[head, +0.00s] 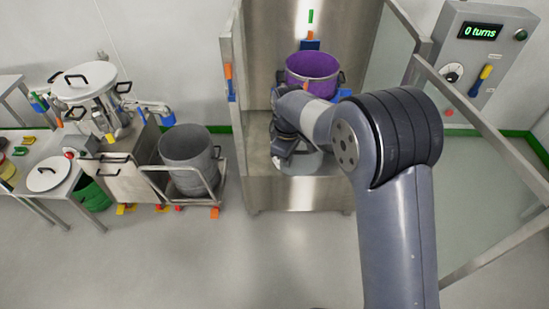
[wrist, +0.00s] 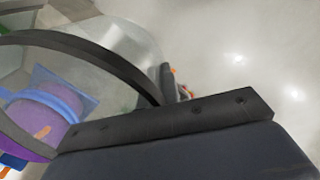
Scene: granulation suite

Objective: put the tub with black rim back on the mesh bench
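In the wrist view a black curved rim (wrist: 85,42) sweeps across the left, with a clear, see-through wall (wrist: 125,45) beside it; this looks like the tub with black rim. My gripper (wrist: 165,125) shows as a dark bar close to the rim; only one side of it is visible, so I cannot tell whether it grips the rim. In the head view my arm reaches into a steel booth and hides the gripper. A pale tub-like shape (head: 303,163) shows under the arm there. I cannot pick out a mesh bench.
A purple vessel (head: 312,68) stands at the back of the steel booth (head: 300,195), between glass side panels. A grey drum (head: 188,148) on a cart stands left of it. A table with a white lid (head: 48,174) is at far left. The front floor is clear.

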